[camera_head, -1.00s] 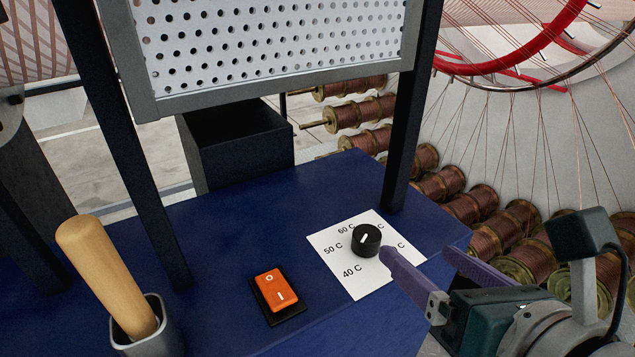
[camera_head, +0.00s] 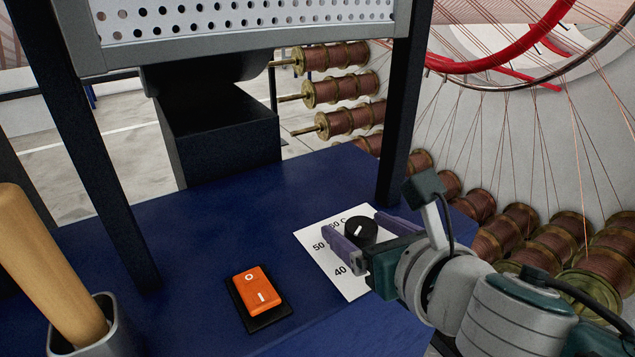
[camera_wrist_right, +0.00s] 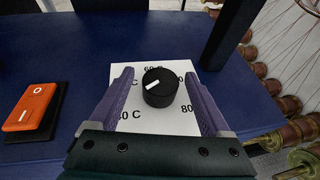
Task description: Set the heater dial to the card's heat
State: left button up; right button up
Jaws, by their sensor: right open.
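The heater dial is a black round knob (camera_head: 361,231) with a white pointer line, on a white label sheet (camera_head: 311,239) printed with temperatures. In the head view the marks 50 C and 40 C are partly covered by my gripper. My right gripper (camera_head: 362,236) is open, with one purple finger on each side of the knob and gaps visible to both. No heat card is recognisable. My left gripper is out of view.
An orange rocker switch (camera_head: 258,289) sits left of the label on the blue table (camera_head: 200,240). A cup with a wooden handle (camera_head: 45,270) stands at the front left. Dark posts (camera_head: 403,110) hold a perforated panel (camera_head: 240,20). Copper spools (camera_head: 345,121) stand behind.

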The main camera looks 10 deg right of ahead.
grip_shut()
dwell(0.7)
